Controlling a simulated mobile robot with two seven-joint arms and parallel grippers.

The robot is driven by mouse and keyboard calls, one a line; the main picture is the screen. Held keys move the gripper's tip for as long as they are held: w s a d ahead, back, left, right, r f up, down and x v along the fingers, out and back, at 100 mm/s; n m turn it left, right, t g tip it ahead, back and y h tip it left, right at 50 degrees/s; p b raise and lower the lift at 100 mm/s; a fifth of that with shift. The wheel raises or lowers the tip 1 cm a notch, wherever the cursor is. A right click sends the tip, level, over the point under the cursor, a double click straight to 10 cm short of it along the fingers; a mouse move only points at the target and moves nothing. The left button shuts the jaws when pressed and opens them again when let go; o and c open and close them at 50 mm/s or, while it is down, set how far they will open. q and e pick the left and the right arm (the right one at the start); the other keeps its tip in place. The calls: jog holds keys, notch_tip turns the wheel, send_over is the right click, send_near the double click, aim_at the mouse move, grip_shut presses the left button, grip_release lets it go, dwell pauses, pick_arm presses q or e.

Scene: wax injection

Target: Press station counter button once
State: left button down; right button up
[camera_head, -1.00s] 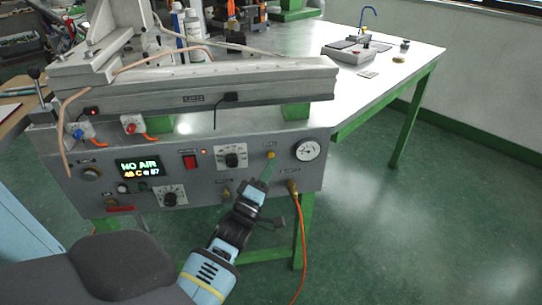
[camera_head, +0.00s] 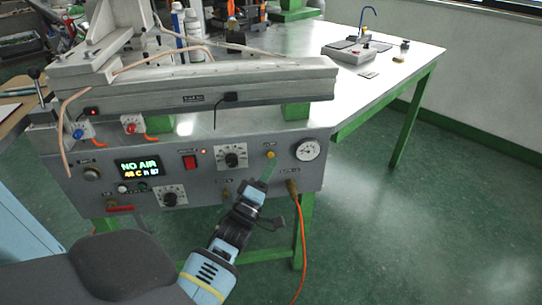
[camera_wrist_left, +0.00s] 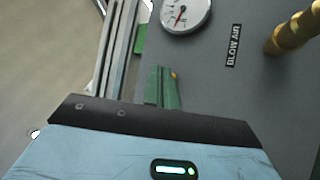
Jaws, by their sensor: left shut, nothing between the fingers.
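The station's grey front panel (camera_head: 250,185) carries a small yellow button (camera_head: 271,155), left of a round gauge. My left gripper (camera_head: 270,164) is shut and empty, with its green fingers pointing up at the panel just below the yellow button. In the left wrist view the shut green fingers (camera_wrist_left: 163,88) largely cover the button, and only a sliver of yellow (camera_wrist_left: 173,75) shows beside their tips. I cannot tell whether the tips touch it. A display (camera_head: 139,168) reads "NO AIR" above a line of small figures. My right gripper is not in view.
The gauge (camera_head: 308,150) sits right of the button; a knob (camera_head: 231,157) and red switch (camera_head: 190,162) sit left. A brass fitting with an orange hose (camera_head: 301,235) is below right. In the wrist view a brass fitting (camera_wrist_left: 293,33) stands out near the "BLOW AIR" label.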

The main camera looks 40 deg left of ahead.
pick_arm(q)
jog(key=shift+w+a, duration=0.1)
jog(key=shift+w+a, duration=0.2)
jog(key=shift+a, duration=0.05)
dwell(0.3)
jog(key=shift+w+a, duration=0.3)
jog(key=shift+a, duration=0.05)
dwell(0.8)
jog(key=shift+s+d, duration=0.1)
jog(key=shift+d, duration=0.05)
jog(key=shift+s+d+p, duration=0.45)
jog(key=shift+s+d, duration=0.05)
jog(key=shift+d, duration=0.05)
dwell(0.4)
jog(key=s+d+p, duration=0.1)
jog(key=d, duration=0.1)
jog(key=s+d+p, duration=0.1)
jog(key=s+d, duration=0.1)
dwell(0.4)
